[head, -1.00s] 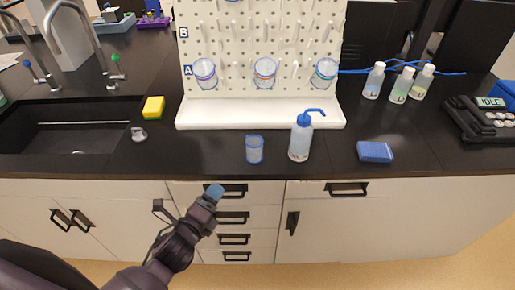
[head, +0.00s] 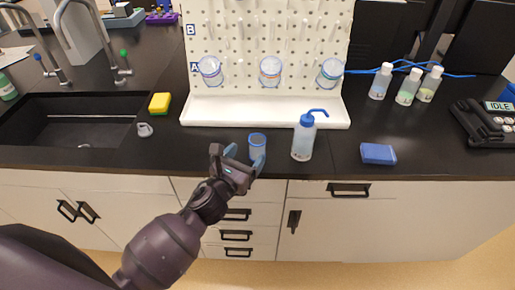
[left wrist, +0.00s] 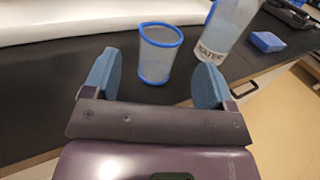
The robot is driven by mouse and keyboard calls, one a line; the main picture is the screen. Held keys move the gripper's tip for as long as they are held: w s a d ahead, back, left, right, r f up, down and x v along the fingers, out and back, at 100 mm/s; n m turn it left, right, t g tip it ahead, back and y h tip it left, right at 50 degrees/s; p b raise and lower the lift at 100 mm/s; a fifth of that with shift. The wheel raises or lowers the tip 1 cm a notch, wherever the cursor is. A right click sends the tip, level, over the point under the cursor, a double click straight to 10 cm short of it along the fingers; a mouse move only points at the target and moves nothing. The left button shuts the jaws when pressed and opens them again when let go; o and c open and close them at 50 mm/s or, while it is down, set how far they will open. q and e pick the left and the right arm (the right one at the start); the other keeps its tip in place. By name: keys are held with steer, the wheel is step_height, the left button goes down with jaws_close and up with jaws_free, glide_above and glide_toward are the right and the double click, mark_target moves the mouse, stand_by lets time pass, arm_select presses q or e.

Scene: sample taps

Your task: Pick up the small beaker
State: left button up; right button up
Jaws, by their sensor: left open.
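The small beaker (head: 257,141) is clear with a blue rim and stands upright on the black counter near its front edge. In the left wrist view the beaker (left wrist: 158,54) stands ahead of my fingers, between their lines and apart from both. My left gripper (head: 244,157) is open and empty, just in front of the beaker; its blue finger pads also show in the left wrist view (left wrist: 156,85). In the head view the fingers partly cover the beaker's lower part. My right gripper is not in view.
A wash bottle (head: 302,138) with a blue top stands close to the beaker's right. A white pegboard rack (head: 265,112) with several hanging beakers is behind. A blue block (head: 378,154) lies to the right. A sponge (head: 160,103), a grey piece (head: 144,130) and a sink (head: 66,120) are left.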

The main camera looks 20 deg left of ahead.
mark_target(253, 148)
arm_select(q)
steer(key=shift+w+d, duration=0.2)
steer(key=shift+w, duration=0.65)
steer(key=shift+w+d+f, duration=0.1)
steer(key=shift+w+d, duration=0.05)
steer(key=shift+w, duration=0.6)
steer(key=shift+w+d+f, duration=0.1)
steer(key=shift+w+d, duration=0.05)
steer(key=shift+w, duration=0.6)
steer(key=shift+w+d+f, duration=0.1)
steer(key=shift+w+d, duration=0.05)
steer(key=shift+w, duration=0.6)
steer(key=c, duration=1.1)
steer(key=shift+o, duration=0.2)
steer(key=shift+r, duration=0.1)
